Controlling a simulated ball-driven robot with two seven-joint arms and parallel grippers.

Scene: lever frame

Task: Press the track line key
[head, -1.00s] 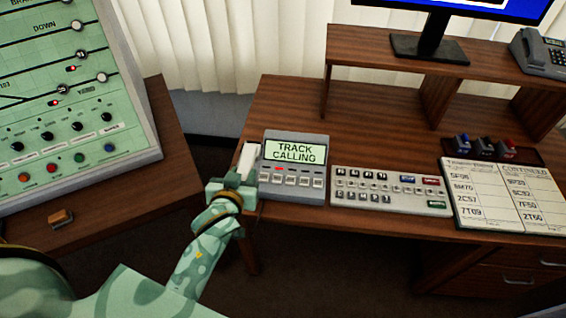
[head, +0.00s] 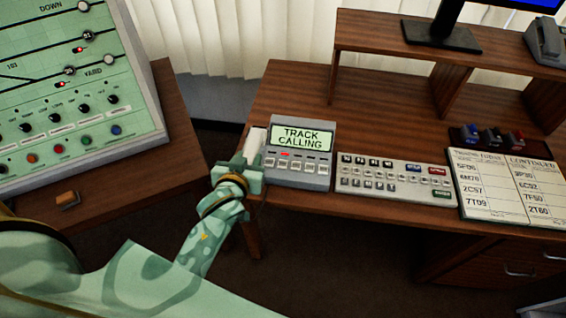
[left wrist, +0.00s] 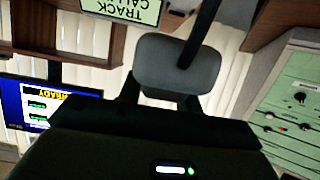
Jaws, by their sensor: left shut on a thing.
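The grey phone unit (head: 297,180) stands at the left end of the desk, its lit screen (head: 297,137) reading "TRACK CALLING". A row of small pale keys (head: 297,166) runs below the screen, with a red light (head: 286,154) above them. Which key is the track line key, I cannot read. A white handset (head: 255,141) is at the unit's left side. My left gripper (head: 241,170) is shut on the handset; its fingers hide the lower part. A grey rounded piece (left wrist: 178,66), apparently the handset's end, fills the middle of the left wrist view. My right gripper is not in view.
A keypad panel (head: 394,180) sits right of the unit, with written sheets (head: 485,188) beyond it. A wooden shelf (head: 385,65) carries a monitor behind. A green track panel (head: 70,100) stands at the left on another desk. The desk behind the unit is clear.

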